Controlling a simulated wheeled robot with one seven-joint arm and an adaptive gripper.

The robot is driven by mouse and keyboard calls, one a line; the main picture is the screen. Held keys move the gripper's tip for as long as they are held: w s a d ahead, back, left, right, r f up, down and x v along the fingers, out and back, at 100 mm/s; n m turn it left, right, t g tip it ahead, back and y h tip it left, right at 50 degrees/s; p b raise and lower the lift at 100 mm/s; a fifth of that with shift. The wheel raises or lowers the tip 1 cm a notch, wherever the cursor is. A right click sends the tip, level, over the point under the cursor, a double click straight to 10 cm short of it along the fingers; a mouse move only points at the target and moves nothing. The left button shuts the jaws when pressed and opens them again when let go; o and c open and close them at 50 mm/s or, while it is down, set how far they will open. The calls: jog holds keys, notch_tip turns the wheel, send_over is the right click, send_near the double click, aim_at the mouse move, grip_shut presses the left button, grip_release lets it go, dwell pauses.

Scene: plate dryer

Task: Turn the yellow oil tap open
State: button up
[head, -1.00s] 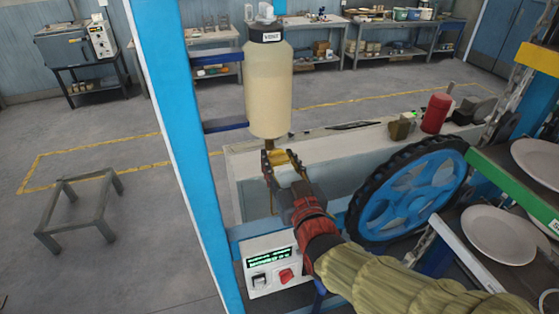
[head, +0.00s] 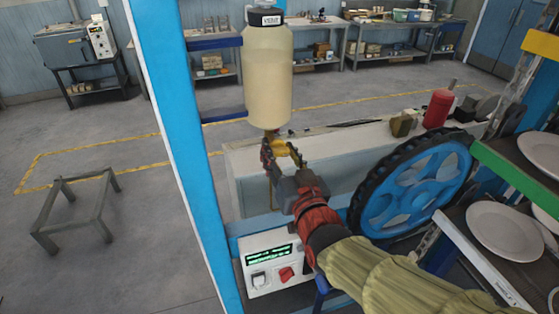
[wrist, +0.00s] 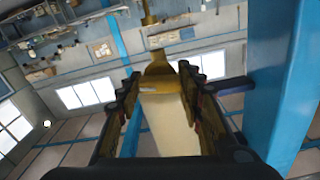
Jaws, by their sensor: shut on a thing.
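The yellow oil tap (head: 284,147) sits under a tall oil bottle (head: 267,82) with pale yellow contents and a dark cap. My gripper (head: 283,156) reaches up from the lower right in the head view. Its jaws are shut on the tap, one finger on each side. In the wrist view the tap (wrist: 158,77) shows between the two fingers of my gripper (wrist: 162,85), with the pale bottle (wrist: 172,128) beyond it. The fingers partly hide the tap, and I cannot tell exactly how far its handle is turned.
A blue post (head: 185,150) stands close left of the bottle. A control box (head: 272,263) with a red switch is below my gripper. A blue wheel with a black rim (head: 415,185) and a rack with white plates (head: 505,232) are at right.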

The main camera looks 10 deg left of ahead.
jog(key=m+b, duration=0.1)
jog(key=b, duration=0.1)
jog(key=m+b, duration=0.2)
jog(key=b, duration=0.1)
jog(key=m+b, duration=0.1)
jog(key=b, duration=0.1)
jog(key=shift+f+m, duration=0.3)
jog(key=m+b, duration=0.4)
jog(key=b, duration=0.4)
jog(key=shift+f, duration=0.1)
jog(key=m+b, duration=0.4)
jog(key=shift+b, duration=0.35)
jog(key=shift+r+m+b, duration=0.25)
jog(key=shift+m+b, duration=1)
jog(key=shift+m, duration=0.25)
jog(key=o, duration=1.2)
jog(key=shift+c, duration=0.2)
jog(key=shift+d+r, duration=0.1)
